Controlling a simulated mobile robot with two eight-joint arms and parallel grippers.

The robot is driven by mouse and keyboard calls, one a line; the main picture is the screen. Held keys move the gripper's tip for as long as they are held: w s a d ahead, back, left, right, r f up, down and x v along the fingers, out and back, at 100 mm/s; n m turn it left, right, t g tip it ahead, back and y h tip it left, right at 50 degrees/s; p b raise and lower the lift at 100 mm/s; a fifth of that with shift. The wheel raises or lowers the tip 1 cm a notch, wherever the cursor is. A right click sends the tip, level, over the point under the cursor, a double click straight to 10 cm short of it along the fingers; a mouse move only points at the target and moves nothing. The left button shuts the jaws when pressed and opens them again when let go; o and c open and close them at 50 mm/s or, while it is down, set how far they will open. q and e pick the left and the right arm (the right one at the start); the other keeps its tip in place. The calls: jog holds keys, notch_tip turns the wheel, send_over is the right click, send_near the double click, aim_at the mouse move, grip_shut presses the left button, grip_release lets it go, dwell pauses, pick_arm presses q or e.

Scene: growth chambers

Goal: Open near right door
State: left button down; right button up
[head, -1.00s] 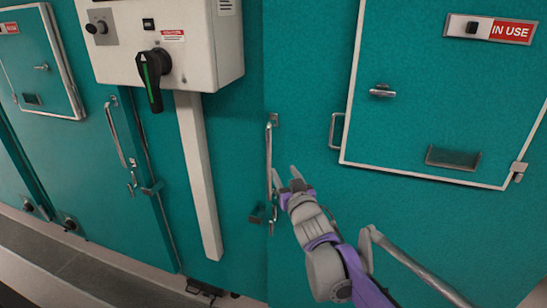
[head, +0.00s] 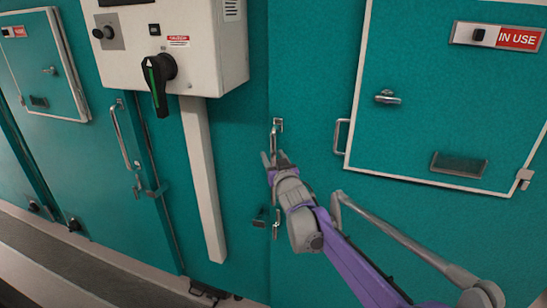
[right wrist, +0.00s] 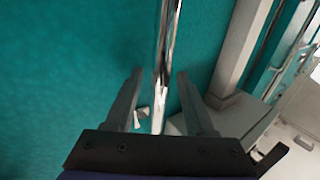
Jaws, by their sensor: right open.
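The near right door (head: 310,95) is a teal panel that looks closed. Its handle (head: 276,128) is a vertical metal bar near the door's left edge, with its middle partly hidden behind my right gripper (head: 273,157). In the right wrist view the shiny handle bar (right wrist: 168,40) runs between the two fingers of my open right gripper (right wrist: 160,76), with space on both sides. A latch fitting (head: 260,218) sits beside the handle's lower end. My left gripper is not in view.
A white control box (head: 190,50) with a black rotary switch (head: 156,80) juts out left of the door, above a pale vertical conduit (head: 204,180). The door carries a white-framed hatch (head: 415,130) with a small side handle (head: 339,136). Another teal door (head: 90,160) stands at left.

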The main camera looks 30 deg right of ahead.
grip_shut()
dwell(1.4)
